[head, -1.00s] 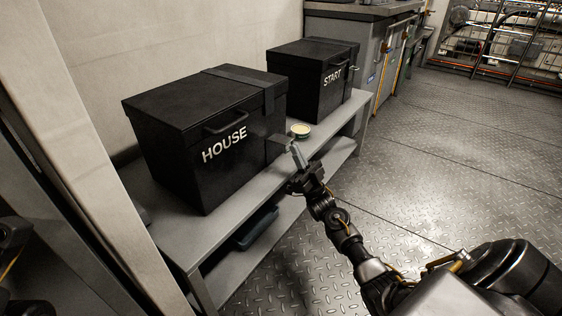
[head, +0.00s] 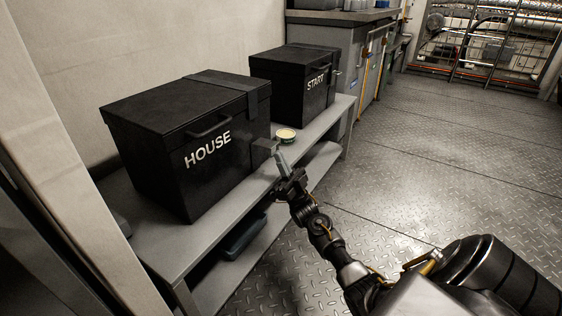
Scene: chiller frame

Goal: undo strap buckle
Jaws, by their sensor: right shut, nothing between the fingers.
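A black box marked HOUSE (head: 165,140) stands on the upper shelf of a grey bench. A dark strap (head: 222,82) runs over its lid and down its front near the right end. The buckle is a dark block (head: 261,150) low on the strap at the box front; its fastening is too small to make out. My right gripper (head: 280,158) is shut and empty, right beside the buckle at the box's front right. I cannot tell whether it touches the buckle. My left gripper is not in view.
A second black box marked START (head: 300,92) stands behind on the bench (head: 185,235). A small round tin (head: 285,135) sits on the bench between the boxes. A dark flat case (head: 245,233) lies on the lower shelf. The floor at right is clear.

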